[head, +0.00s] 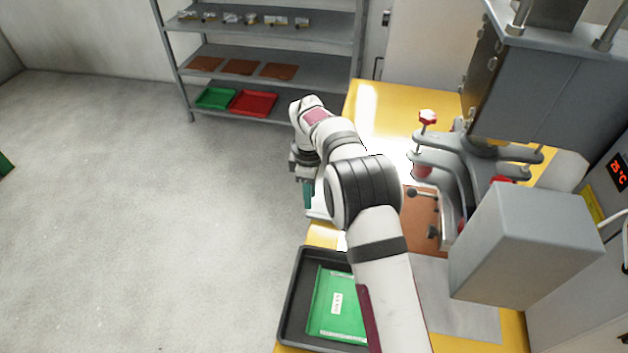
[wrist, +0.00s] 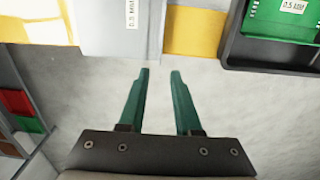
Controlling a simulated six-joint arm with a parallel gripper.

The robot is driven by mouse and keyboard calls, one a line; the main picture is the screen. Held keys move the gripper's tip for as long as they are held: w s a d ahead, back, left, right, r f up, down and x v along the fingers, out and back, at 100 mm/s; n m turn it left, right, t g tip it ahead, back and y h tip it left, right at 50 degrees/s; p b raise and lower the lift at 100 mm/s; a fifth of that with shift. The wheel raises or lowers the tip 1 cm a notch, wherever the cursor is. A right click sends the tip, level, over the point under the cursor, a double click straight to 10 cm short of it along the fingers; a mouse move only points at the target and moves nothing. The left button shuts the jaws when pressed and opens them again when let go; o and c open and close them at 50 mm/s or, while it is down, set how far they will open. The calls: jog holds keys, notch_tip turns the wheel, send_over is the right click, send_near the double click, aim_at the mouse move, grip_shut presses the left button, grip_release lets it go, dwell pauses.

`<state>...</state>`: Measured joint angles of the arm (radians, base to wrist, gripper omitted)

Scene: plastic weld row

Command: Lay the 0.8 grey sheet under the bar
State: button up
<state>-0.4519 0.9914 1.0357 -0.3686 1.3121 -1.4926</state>
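My gripper (wrist: 160,72) is open, with two teal fingers apart and nothing between them. In the head view my gripper (head: 307,195) hangs beside the table's left edge, partly hidden by my arm. In the wrist view, a light grey sheet (wrist: 105,25) with a white label lies ahead of the fingertips and extends past the yellow table edge. The label is too blurred to read surely. The sheet's pale edge (head: 317,212) shows below my gripper in the head view. The clamp bar (head: 447,222) of the press stands over a brown plate (head: 424,208) on the table.
A black tray (head: 287,300) with a labelled green sheet (head: 322,295) stands at the table's front left. A grey mat (head: 470,318) lies at the front right. A grey box (head: 525,245) stands by the press. Shelves (head: 270,50) hold other parts behind.

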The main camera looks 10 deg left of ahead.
aim_at(311, 216)
jog(key=shift+f, duration=3.55)
grip_shut()
jog(key=shift+r, duration=0.15)
jog(key=shift+r, duration=0.45)
